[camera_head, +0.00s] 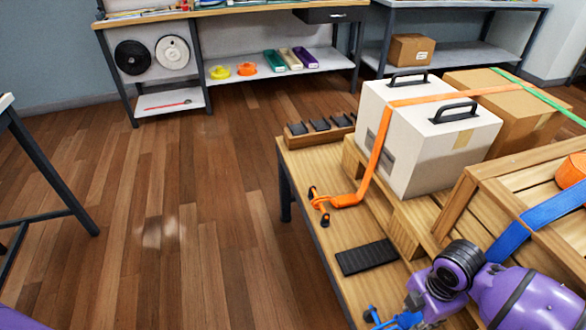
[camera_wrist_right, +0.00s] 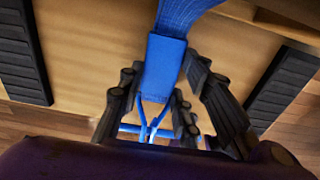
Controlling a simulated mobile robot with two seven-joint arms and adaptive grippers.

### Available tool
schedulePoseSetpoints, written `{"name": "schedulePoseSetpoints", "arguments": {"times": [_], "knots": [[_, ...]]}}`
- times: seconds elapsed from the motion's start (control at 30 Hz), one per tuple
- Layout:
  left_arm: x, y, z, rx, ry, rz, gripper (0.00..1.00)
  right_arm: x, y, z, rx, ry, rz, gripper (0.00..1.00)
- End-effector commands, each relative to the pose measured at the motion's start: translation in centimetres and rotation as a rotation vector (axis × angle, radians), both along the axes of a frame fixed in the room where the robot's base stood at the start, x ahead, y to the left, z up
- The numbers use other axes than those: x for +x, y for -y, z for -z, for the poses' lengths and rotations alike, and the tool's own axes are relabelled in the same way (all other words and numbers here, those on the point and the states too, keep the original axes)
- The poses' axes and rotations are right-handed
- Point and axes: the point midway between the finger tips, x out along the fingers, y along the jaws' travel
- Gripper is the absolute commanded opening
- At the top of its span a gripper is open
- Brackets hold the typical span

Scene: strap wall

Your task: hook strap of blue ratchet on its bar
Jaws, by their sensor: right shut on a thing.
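The blue strap (camera_head: 550,212) comes down over the wooden crate towards my right gripper. In the right wrist view the strap (camera_wrist_right: 186,14) ends in a blue block (camera_wrist_right: 163,66) with a forked blue wire hook (camera_wrist_right: 150,118) below it. A blue bar (camera_wrist_right: 130,128) lies crosswise at the hook. I cannot tell whether the hook is around the bar or only beside it. My right gripper (camera_wrist_right: 158,88) is shut on the blue strap end, with fingers at both sides. In the head view blue parts (camera_head: 376,318) show at the bottom edge. My left gripper is out of view.
An orange strap (camera_head: 378,150) runs over a white case (camera_head: 425,130) to an orange fitting (camera_head: 320,205) on the table. A black pad (camera_head: 367,257) lies on the table. A wooden crate (camera_head: 490,195) stands at right, and a brown box (camera_head: 545,105) behind. The floor at left is clear.

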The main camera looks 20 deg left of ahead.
Motion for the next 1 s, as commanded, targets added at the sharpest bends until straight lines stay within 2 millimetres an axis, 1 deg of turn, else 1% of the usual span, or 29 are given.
{"name": "schedulePoseSetpoints", "arguments": {"times": [0.03, 0.37, 0.63, 1.0], "knots": [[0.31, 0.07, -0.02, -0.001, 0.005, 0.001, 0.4, 0.14, 0.13, -0.02, 0.001, 0.001, 0.001, 0.02], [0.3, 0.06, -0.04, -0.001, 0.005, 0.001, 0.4, 0.29, 0.31, -0.06, 0.0, 0.001, 0.002, 0.02], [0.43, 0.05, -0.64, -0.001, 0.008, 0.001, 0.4, 0.64, 0.73, -0.09, 0.0, 0.003, 0.004, 0.02], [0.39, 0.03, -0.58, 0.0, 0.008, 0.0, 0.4, 0.62, 0.76, 0.06, 0.0, 0.001, 0.003, 0.02]]}}
